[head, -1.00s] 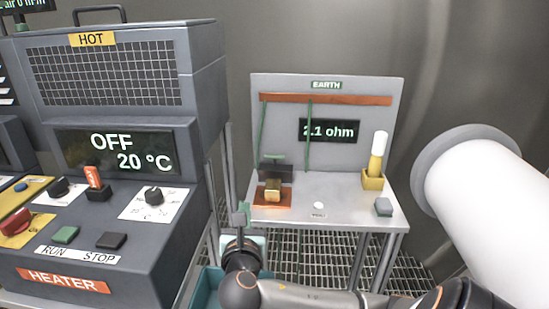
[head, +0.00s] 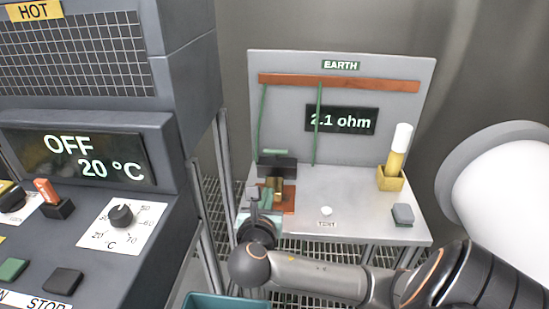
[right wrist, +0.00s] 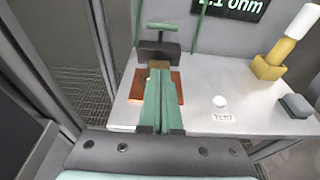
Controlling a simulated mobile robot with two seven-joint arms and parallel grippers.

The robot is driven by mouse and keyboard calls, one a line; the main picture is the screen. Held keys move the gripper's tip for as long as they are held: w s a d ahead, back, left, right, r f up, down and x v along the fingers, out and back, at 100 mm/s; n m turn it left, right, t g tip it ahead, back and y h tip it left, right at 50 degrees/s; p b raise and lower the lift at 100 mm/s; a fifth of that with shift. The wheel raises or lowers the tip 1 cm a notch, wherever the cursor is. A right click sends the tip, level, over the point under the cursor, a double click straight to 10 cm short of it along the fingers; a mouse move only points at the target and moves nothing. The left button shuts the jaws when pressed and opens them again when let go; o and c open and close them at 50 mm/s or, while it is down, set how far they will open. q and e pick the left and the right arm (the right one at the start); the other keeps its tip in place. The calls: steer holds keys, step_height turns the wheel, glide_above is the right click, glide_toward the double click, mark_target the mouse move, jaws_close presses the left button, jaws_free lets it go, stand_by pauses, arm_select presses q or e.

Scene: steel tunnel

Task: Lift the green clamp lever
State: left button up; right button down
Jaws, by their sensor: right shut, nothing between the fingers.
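The green clamp lever (head: 274,152) is a short green bar above a dark clamp block (head: 284,168) at the left back of the grey EARTH bench. In the right wrist view the lever (right wrist: 163,26) is a T-shaped handle on a stem over the dark block (right wrist: 157,51). A brass piece (head: 279,185) sits in front of the block on a copper plate (head: 289,200). My right gripper (head: 253,190) is at the bench's left front edge, short of the lever and apart from it. Its green fingers (right wrist: 158,75) are shut together, empty, and partly cover the brass piece and plate. My left gripper is not in view.
The heater cabinet (head: 180,60) stands close on the left. A white TEST button (head: 326,211), a grey block (head: 403,214) and a yellow holder with a white-tipped handle (head: 391,178) are to the right. Green cables (head: 318,125) hang from the copper bar (head: 338,83).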

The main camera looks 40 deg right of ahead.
steer(key=b, duration=0.1)
glide_toward(276, 155)
steer(key=f, duration=0.1)
steer(key=w+d+f, duration=0.1)
steer(key=f, duration=0.2)
steer(key=shift+w+d+f, duration=0.2)
steer(key=shift+w+d, duration=0.15)
steer(key=shift+d, duration=0.05)
steer(key=shift+w+d+r, duration=0.7)
steer(key=shift+w+d, duration=0.05)
steer(key=shift+d, duration=0.15)
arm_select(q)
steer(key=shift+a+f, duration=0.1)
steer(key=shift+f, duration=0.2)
arm_select(e)
steer(key=shift+w+d+r, duration=0.35)
steer(key=shift+w+d, duration=0.05)
steer(key=shift+d, duration=0.1)
arm_select(q)
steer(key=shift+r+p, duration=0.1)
steer(key=shift+p, duration=0.2)
